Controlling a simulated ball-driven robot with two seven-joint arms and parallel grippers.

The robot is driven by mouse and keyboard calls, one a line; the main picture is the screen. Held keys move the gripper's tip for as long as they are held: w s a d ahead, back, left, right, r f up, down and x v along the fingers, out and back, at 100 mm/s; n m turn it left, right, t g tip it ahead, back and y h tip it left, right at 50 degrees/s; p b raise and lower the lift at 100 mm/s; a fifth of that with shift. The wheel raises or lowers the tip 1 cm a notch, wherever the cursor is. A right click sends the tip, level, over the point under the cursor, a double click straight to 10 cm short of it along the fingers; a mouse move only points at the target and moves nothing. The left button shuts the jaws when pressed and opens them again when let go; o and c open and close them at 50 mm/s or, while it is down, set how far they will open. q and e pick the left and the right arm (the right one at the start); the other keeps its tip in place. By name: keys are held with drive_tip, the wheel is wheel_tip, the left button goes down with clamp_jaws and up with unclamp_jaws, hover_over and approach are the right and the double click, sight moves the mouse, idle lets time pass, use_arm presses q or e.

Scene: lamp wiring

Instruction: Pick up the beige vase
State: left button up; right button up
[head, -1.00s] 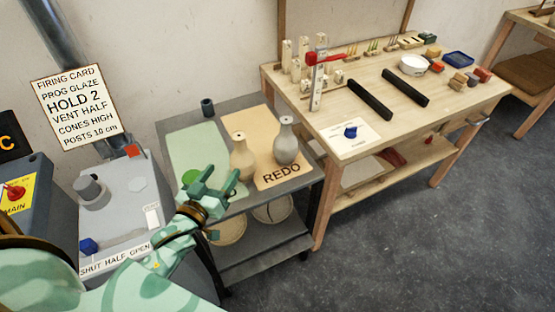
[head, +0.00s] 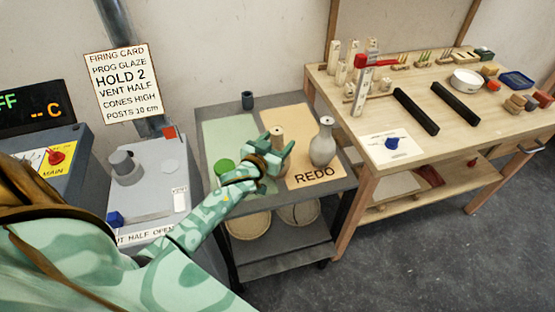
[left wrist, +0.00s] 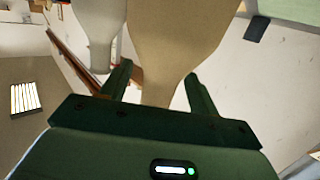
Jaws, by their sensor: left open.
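The beige vase (head: 277,135) stands on the orange mat marked REDO (head: 315,175), on the grey cart. My left gripper (head: 270,164) is at the vase in the head view and hides much of its body. In the left wrist view the beige vase (left wrist: 172,45) fills the middle, its narrower neck between the two open fingers of my left gripper (left wrist: 158,88). The fingers stand apart with gaps showing beside the neck. My right gripper is not in view.
A grey vase (head: 323,143) stands close to the right on the same mat; it also shows in the left wrist view (left wrist: 98,30). A green disc (head: 223,167) lies on the green mat (head: 222,128). A dark cup (head: 247,99) stands at the cart's back.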

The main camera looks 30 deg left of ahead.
use_arm(q)
drive_tip(key=shift+w+f, duration=0.2)
drive_tip(key=shift+w, duration=0.8)
drive_tip(key=shift+s, duration=0.1)
clamp_jaws()
